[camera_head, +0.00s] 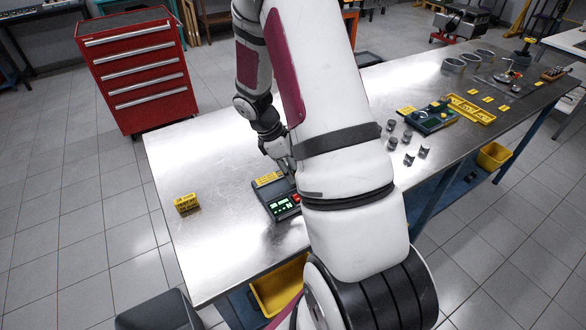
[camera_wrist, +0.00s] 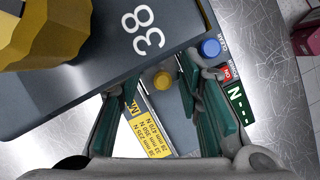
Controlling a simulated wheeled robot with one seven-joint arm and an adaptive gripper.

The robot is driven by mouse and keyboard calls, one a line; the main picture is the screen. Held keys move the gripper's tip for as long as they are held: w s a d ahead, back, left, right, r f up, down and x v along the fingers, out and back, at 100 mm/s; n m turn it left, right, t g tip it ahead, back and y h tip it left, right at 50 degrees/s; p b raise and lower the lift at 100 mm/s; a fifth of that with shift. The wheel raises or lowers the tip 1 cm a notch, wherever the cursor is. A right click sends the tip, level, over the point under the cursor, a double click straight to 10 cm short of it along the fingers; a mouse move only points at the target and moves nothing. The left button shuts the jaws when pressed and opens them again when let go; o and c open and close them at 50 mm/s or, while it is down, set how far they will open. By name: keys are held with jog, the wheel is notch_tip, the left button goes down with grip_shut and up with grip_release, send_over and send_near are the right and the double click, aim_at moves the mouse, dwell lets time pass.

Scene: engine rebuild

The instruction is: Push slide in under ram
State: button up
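The tester (camera_head: 279,206), a dark unit with a green display and a red part, stands on the metal bench in the head view, partly hidden by my arm. In the wrist view, a dark block marked 38 (camera_wrist: 105,62) fills the upper left, with a faceted yellow part on it. I cannot tell whether this block is the slide or part of the ram. The fingers stand apart and the gripper is open; contact with the knob is unclear.
A blue CLEAR button (camera_wrist: 211,48) and a green display (camera_wrist: 238,103) lie close to the right finger. A yellow label (camera_wrist: 150,133) lies below. Several metal cylinders (camera_head: 408,140) stand right of my arm.

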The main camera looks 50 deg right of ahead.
jog(key=shift+r, duration=0.1)
jog(key=v, duration=1.1)
jog(key=shift+r, duration=0.4)
jog(key=shift+a, duration=0.1)
jog(key=s+a+r+m+t, duration=0.2)
jog(key=a+r, duration=0.4)
jog(key=r, duration=0.1)
jog(key=s+a+r+m+t, duration=0.2)
jog(key=s+a+r+m, duration=0.1)
jog(key=a+r, duration=0.4)
jog(key=s+a+r+m+t+y, duration=0.3)
jog(key=s+a+r, duration=0.3)
jog(key=s+a, duration=0.3)
jog(key=shift+s+r+m+t, duration=0.15)
jog(key=shift+s+m+t, duration=0.55)
jog(key=shift+t, duration=0.2)
